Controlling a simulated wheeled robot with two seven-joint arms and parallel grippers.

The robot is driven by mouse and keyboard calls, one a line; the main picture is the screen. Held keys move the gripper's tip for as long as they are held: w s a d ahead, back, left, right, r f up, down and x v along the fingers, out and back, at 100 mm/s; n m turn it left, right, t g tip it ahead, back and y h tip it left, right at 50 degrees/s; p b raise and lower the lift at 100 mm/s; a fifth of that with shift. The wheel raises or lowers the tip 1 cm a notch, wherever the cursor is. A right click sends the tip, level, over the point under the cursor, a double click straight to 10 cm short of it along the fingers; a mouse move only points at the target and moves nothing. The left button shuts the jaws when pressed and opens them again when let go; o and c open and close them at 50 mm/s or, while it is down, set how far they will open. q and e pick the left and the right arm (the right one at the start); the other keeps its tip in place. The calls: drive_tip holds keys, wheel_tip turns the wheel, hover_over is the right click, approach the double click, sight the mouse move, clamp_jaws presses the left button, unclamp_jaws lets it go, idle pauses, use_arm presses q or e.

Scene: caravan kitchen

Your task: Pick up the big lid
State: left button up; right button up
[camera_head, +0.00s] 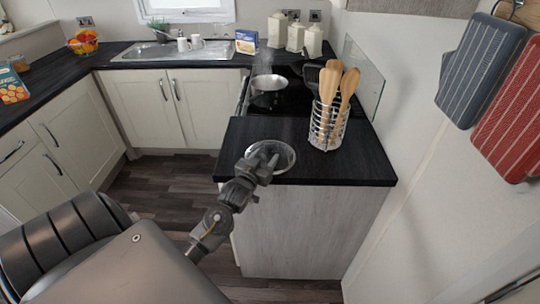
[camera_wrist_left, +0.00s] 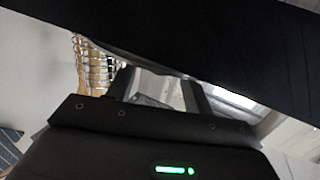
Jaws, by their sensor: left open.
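The big lid (camera_head: 287,160) is a round, pale-rimmed disc lying on the near black worktop, close to its front left edge. My left gripper (camera_head: 268,157) reaches in from the lower left, and its fingers overlap the lid in the head view, hiding part of its middle and left side. In the left wrist view my left gripper (camera_wrist_left: 160,82) shows two dark fingers spread apart, with a pale patch between them. I cannot tell whether the fingers touch the lid. My right gripper is not in view.
A wire holder (camera_head: 328,126) with wooden utensils stands right of the lid. A steel pan (camera_head: 268,85) sits on the hob behind. The black worktop (camera_head: 350,165) is clear at the front right. Blue and red oven mitts (camera_head: 484,70) hang on the right wall.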

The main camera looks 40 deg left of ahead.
sight(269, 150)
use_arm(q)
drive_tip(key=p+x, duration=0.1)
drive_tip(key=x, duration=0.3)
drive_tip(key=shift+a+r, duration=0.1)
drive_tip(key=shift+w, duration=0.3)
drive_tip(key=shift+w+a, duration=0.1)
drive_tip(key=shift+w, duration=0.05)
drive_tip(key=c, duration=1.1)
clamp_jaws()
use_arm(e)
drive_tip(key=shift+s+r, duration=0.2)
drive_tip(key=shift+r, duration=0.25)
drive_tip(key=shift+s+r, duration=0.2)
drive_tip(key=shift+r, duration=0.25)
